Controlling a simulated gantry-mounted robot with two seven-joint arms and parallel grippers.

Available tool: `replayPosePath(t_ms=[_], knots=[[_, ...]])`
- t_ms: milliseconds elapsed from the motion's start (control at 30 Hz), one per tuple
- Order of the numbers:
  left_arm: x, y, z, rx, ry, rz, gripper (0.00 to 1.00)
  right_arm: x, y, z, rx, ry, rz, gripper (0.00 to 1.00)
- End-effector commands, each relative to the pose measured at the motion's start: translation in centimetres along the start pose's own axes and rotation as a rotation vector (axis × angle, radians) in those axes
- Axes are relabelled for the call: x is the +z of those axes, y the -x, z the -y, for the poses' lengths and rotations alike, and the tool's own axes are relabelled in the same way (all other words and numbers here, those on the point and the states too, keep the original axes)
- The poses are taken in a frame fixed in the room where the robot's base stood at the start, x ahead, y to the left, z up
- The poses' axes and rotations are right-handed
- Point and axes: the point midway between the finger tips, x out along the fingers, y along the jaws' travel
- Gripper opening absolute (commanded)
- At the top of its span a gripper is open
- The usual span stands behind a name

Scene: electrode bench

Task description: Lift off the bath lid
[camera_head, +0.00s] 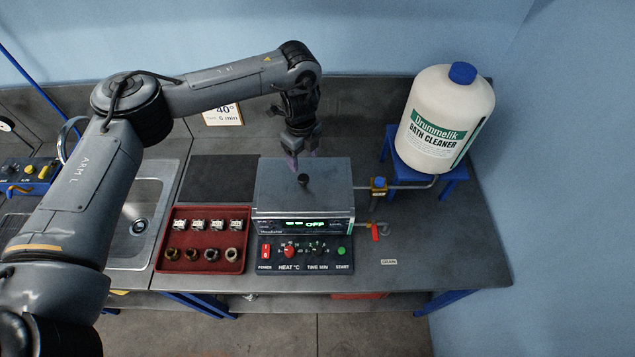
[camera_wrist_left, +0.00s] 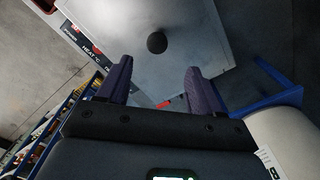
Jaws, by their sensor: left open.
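The bath lid (camera_head: 330,178) is a flat grey metal cover lying on top of the bath (camera_head: 300,225). A small round black knob (camera_head: 304,180) stands up near its middle. My left gripper (camera_head: 302,161) hangs above the far part of the lid, pointing down, behind the knob in the head view. In the left wrist view its two purple fingers (camera_wrist_left: 157,78) are spread apart with nothing between them. The knob (camera_wrist_left: 156,43) lies beyond the fingertips there, on the bare lid (camera_wrist_left: 185,25). My right gripper is in neither view.
A large white cleaner bottle (camera_head: 447,115) stands on a blue stand (camera_head: 450,183) at the right. A red tray (camera_head: 205,212) with several small parts lies left of the bath. A red-handled drain valve (camera_head: 377,231) is at the right. A dark mat (camera_head: 222,178) is bare, beside a sink (camera_head: 150,185).

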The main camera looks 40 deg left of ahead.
Motion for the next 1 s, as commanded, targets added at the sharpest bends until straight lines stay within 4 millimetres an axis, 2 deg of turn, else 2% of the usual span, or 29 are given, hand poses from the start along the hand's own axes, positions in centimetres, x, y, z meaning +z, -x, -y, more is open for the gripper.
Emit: replayPosePath(t_ms=[300, 467, 633, 800, 1000], knots=[[0.2, -4.2, -0.2, 0.006, 0.006, 0.0, 0.66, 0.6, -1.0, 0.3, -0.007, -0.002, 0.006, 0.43], [0.2, -5.0, -0.1, 0.004, 0.005, 0.001, 0.66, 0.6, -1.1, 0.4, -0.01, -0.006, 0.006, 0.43], [0.1, -5.9, -0.2, 0.006, 0.005, 0.002, 0.66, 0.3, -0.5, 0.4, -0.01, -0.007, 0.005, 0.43], [0.0, -8.1, -0.5, 0.007, 0.004, 0.002, 0.66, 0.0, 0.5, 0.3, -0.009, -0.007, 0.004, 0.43], [0.0, -10.0, -0.4, 0.005, 0.005, 0.001, 0.66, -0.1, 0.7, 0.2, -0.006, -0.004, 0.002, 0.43]])
